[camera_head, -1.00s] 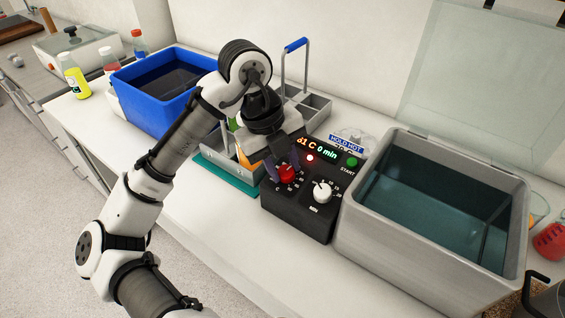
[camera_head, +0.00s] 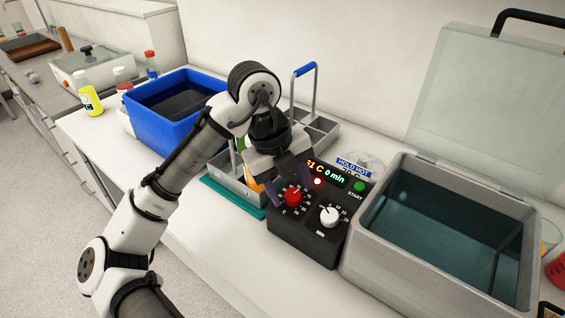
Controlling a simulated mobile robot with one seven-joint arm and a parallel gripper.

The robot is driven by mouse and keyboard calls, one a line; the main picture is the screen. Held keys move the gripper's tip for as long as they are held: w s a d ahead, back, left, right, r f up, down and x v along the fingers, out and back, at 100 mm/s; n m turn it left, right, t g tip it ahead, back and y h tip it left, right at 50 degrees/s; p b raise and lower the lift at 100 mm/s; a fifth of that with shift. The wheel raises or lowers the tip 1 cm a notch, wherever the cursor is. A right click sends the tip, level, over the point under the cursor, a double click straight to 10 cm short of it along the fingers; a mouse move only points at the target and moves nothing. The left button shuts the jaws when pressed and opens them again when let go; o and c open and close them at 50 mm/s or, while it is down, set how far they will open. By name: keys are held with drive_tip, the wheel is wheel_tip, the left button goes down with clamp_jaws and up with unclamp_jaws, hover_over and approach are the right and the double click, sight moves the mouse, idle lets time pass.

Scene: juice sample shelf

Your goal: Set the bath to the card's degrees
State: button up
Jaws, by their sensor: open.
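The black control box (camera_head: 304,240) stands at the left of the grey water bath (camera_head: 368,267). It has a red knob (camera_head: 293,197) marked C, a white knob (camera_head: 329,217) marked MIN and a green START button (camera_head: 359,186). Its display (camera_head: 333,174) ends in "1 C" and shows "0 min"; my gripper hides its left end. My gripper (camera_head: 290,190) points down at the red knob, its fingers apart on either side of it; I cannot tell whether they touch it. A card headed HOLD HOT (camera_head: 353,165) stands behind the box; its lower text is hidden.
A grey rack (camera_head: 320,136) with a blue-topped handle and a blue bin (camera_head: 141,115) stand at the left behind my arm. The bath's clear lid (camera_head: 484,110) stands open. A yellow bottle (camera_head: 89,99) is at the far left. The counter's front edge is clear.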

drive_tip(key=v, duration=1.3)
drive_tip(key=shift+b, duration=0.3)
drive_tip(key=shift+r, duration=0.1)
